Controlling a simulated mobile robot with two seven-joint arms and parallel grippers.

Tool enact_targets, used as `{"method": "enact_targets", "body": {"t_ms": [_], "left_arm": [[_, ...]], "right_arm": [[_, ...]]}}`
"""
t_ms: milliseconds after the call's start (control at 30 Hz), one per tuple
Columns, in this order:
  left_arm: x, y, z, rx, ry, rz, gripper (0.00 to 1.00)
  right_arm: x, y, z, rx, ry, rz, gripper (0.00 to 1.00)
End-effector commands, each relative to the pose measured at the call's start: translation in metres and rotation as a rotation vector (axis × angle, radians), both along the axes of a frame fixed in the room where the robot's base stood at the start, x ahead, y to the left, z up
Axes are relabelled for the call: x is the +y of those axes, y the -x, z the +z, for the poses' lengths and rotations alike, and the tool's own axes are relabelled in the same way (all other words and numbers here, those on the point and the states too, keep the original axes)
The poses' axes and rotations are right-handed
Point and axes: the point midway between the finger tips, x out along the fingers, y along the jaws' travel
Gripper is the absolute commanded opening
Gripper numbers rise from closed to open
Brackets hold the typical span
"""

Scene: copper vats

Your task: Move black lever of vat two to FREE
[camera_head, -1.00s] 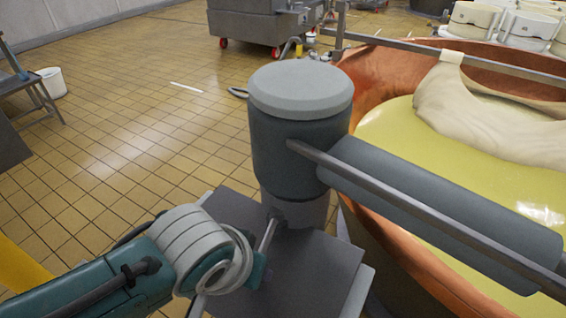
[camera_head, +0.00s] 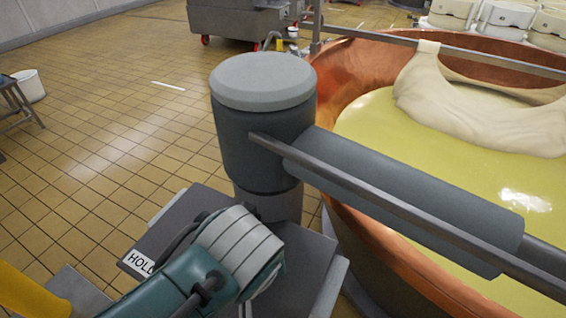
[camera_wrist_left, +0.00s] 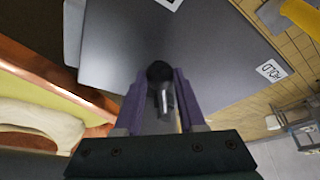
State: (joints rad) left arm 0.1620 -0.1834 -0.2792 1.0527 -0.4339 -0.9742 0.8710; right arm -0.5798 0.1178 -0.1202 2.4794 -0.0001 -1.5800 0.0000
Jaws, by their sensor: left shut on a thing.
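The black lever (camera_wrist_left: 158,70) shows in the left wrist view, with a dark round knob and a metal shaft. My left gripper (camera_wrist_left: 161,78) is shut on it, one purple finger on each side. In the head view my left wrist hides the lever and the fingers. The grey panel (camera_wrist_left: 110,40) bears a white HOLD label (camera_wrist_left: 271,70); this label also shows in the head view (camera_head: 138,262), left of my wrist. A second label (camera_wrist_left: 171,3) is cut off at the wrist view's top edge and cannot be read. My right gripper is not in view.
A grey column (camera_head: 262,125) with a thick horizontal arm (camera_head: 410,200) and rail stands over the panel. The copper vat (camera_head: 365,235), with yellow liquid and a pale cloth (camera_head: 480,110), is on the right. Tiled floor (camera_head: 110,130) is free on the left.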

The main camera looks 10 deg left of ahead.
Motion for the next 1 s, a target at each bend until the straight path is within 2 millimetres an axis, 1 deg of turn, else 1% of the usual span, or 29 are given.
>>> {"method": "enact_targets", "body": {"t_ms": [200,233,467,767,867,1000], "left_arm": [[0.0,0.0,-0.001,-0.001,0.004,0.002,0.0],[0.0,0.0,-0.001,-0.001,0.004,0.002,0.42],[0.0,0.0,-0.001,-0.001,0.003,0.001,0.68],[-0.001,0.001,0.002,-0.001,0.003,0.0,0.69],[-0.002,0.004,0.012,-0.003,0.005,0.0,0.69],[-0.006,0.013,0.036,-0.001,0.006,0.001,0.69]], "right_arm": [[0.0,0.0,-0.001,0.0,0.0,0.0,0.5],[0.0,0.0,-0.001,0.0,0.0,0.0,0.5],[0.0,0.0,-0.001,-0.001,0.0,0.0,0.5],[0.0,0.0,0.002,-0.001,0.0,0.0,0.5],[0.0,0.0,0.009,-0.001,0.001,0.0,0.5],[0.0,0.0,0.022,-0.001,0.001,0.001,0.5]]}}
